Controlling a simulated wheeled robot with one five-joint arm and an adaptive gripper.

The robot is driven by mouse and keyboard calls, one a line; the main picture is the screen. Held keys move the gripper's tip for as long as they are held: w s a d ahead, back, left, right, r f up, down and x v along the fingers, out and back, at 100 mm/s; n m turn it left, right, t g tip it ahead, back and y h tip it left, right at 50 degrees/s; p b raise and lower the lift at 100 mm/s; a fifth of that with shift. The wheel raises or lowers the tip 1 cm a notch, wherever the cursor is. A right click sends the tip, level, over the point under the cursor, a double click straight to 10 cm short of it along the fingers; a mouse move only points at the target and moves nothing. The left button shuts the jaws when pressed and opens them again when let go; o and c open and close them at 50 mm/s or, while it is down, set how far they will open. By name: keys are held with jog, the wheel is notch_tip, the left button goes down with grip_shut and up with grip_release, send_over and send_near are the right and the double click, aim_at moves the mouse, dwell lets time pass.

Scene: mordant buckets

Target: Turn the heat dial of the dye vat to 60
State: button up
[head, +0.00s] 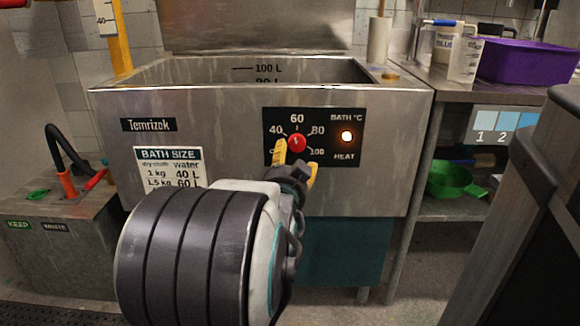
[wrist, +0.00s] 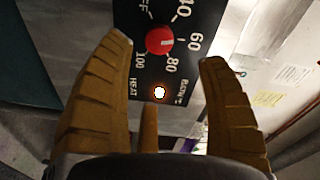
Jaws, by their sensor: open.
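The dye vat (head: 220,115) is a steel tank with a black heat panel (head: 340,118) on its front. The red heat dial (head: 297,142) sits among the marks 40, 60, 80 and 100. It also shows in the wrist view (wrist: 159,40), between the fingers. A small pale mark on its face appears to lie toward the 60 side, but its exact reading is too small to tell. My gripper (head: 297,163) is open and empty, its yellow fingers in front of the panel just below the dial. The fingers in the wrist view (wrist: 166,52) look apart from the dial.
An orange lamp (head: 347,136) glows right of the dial. A bath size label (head: 168,167) is on the vat's front. At right are a shelf with a green colander (head: 455,180) and a purple tub (head: 525,62).

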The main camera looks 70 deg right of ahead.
jog(key=shift+s+a, duration=0.1)
jog(key=shift+a, duration=0.4)
